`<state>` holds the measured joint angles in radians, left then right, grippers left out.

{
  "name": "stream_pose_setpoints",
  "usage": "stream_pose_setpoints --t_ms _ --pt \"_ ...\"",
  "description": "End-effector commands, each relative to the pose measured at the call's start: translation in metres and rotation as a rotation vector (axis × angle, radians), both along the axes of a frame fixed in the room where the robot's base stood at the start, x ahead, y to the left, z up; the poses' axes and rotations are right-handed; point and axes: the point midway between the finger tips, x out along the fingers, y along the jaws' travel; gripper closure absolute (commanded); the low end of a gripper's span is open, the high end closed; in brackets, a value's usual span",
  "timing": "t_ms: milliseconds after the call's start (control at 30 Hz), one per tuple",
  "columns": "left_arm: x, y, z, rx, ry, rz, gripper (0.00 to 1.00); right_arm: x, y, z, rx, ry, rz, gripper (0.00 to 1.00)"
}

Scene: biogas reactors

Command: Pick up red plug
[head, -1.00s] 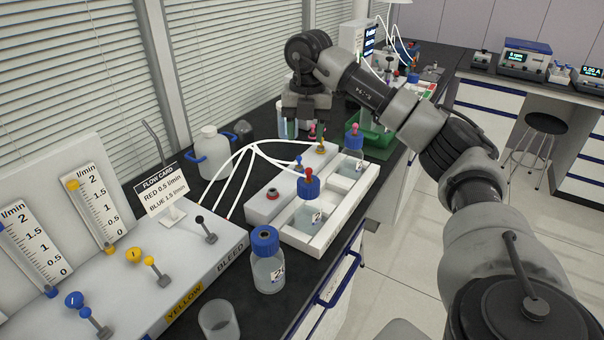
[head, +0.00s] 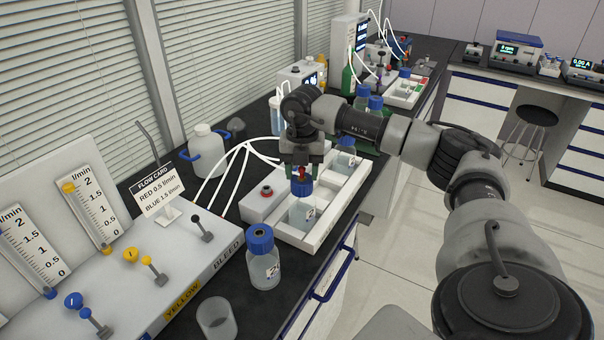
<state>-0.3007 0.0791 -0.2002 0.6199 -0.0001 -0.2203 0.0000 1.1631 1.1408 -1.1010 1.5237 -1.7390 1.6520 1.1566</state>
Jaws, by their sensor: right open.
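The red plug (head: 301,171) stands upright on the blue cap (head: 301,187) of the front bottle (head: 302,212) in the white rack (head: 318,237). My right gripper (head: 301,165) points down over this bottle. Its jaws are open, one finger on each side of the plug, and they partly hide it. I cannot tell whether they touch it. A second blue-capped bottle (head: 346,152) stands behind in the rack, its top partly hidden by my right arm. My left gripper is not in view.
A loose blue-capped bottle (head: 263,262) and an empty beaker (head: 216,318) stand in front of the rack. White tubes (head: 230,165) run left of it. The flow panel (head: 150,275) with levers fills the left. A round red-topped fitting (head: 267,191) sits beside the front bottle.

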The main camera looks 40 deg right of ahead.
Motion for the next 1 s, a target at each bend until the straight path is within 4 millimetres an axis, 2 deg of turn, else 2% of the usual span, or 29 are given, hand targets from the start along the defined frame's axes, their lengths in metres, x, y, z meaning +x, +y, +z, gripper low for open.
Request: stream_pose_setpoints --t_ms 167,400,500,833,1000 --pt "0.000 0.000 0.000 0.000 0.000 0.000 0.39 0.000 0.000 0.000 0.000 0.000 0.000 0.52" --pt "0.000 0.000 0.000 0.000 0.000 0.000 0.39 0.000 0.000 0.000 0.000 0.000 0.000 0.89" --pt "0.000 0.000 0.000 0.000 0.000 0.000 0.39 0.000 0.000 0.000 0.000 0.000 0.000 1.00" --pt "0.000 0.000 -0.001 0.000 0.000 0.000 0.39 0.000 0.000 0.001 -0.001 -0.001 0.000 1.00" --pt "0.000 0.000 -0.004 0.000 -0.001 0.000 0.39 0.001 0.000 0.010 0.000 -0.001 0.000 1.00"
